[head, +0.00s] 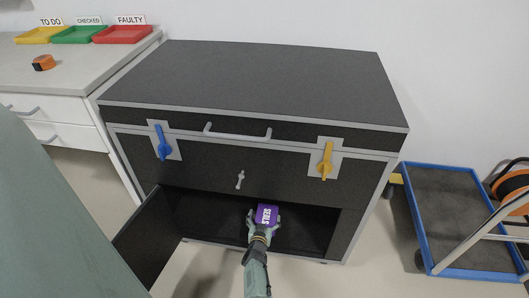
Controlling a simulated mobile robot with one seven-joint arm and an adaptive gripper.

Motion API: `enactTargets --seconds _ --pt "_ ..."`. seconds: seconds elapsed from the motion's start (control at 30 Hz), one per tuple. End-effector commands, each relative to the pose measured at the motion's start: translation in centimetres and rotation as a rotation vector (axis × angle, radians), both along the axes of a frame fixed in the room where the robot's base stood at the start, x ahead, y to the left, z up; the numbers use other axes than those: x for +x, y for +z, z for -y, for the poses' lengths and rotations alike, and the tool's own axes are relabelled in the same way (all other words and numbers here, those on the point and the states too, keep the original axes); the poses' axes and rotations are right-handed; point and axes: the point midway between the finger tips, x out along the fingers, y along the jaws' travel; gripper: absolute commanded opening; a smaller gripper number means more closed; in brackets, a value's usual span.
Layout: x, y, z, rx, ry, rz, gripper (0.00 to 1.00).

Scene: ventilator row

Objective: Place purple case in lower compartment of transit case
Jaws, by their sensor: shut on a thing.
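The black transit case (270,85) with grey metal edging stands in the middle of the view. Its lower compartment (302,236) is open, with the door (145,238) swung out to the left. My gripper (264,220) is shut on the purple case (266,213), which has white lettering, probably "SEALS". The purple case is at the opening of the lower compartment, near its middle. I cannot tell whether it touches the compartment floor. The gripper hides part of its near end.
A blue latch (162,146) and a yellow latch (326,162) sit on the case front above the opening. A blue-edged trolley (448,205) stands at right. A counter (75,70) at left holds yellow, green and red trays and an orange-black item (43,63).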

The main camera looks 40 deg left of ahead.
Motion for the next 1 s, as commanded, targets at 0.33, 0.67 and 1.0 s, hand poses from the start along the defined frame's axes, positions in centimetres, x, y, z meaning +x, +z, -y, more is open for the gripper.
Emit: enactTargets --seconds 0.33,0.67,1.0 --pt "0.10 -1.06 -0.08 0.003 -0.001 0.003 0.47" --pt "0.02 -1.54 0.00 0.001 -0.001 0.000 0.99" --pt "0.02 -1.47 0.00 0.001 -0.001 0.001 1.00"
